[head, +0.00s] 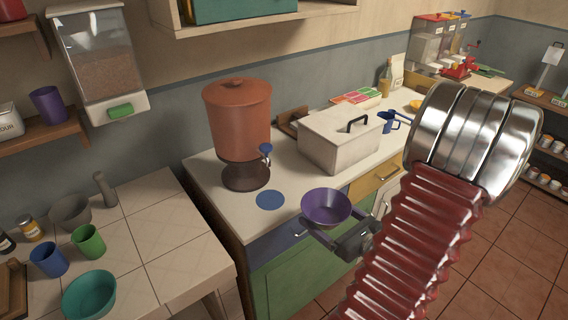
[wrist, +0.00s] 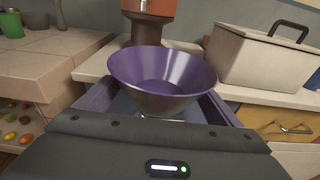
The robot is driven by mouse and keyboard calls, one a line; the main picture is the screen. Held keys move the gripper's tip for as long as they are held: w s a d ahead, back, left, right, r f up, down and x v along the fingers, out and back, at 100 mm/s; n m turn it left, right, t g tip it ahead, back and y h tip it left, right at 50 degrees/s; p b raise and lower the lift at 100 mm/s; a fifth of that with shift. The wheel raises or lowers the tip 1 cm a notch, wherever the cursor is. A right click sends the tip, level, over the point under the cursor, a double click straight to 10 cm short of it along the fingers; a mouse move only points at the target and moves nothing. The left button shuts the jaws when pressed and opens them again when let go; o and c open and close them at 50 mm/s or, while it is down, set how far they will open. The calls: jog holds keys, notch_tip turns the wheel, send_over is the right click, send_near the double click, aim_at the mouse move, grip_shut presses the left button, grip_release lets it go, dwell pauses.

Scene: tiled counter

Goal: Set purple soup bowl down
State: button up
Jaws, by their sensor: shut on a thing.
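The purple soup bowl (head: 326,206) is upright in my gripper (head: 338,232), in front of the white counter's front edge. In the wrist view the bowl (wrist: 162,75) sits between the two fingers of my gripper (wrist: 165,112), which is shut on it. The bowl looks empty. A flat blue disc (head: 270,200) lies on the counter, to the left of the bowl in the head view. The bowl hides part of the counter edge.
A terracotta dispenser (head: 237,120) with a tap stands behind the blue disc. A white lidded box (head: 338,142) stands to its right. A tiled counter (head: 160,240) with cups and a teal bowl (head: 89,294) is at left. The counter around the disc is clear.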

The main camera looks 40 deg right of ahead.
send_over(285, 193)
jog(key=s, duration=0.1)
jog(key=shift+s, duration=0.1)
dwell(0.5)
jog(key=shift+w, duration=0.45)
jog(key=shift+w+f, duration=0.2)
jog(key=shift+w, duration=0.05)
jog(key=shift+f, duration=1.55)
jog(key=shift+f, duration=0.15)
jog(key=o, duration=1.1)
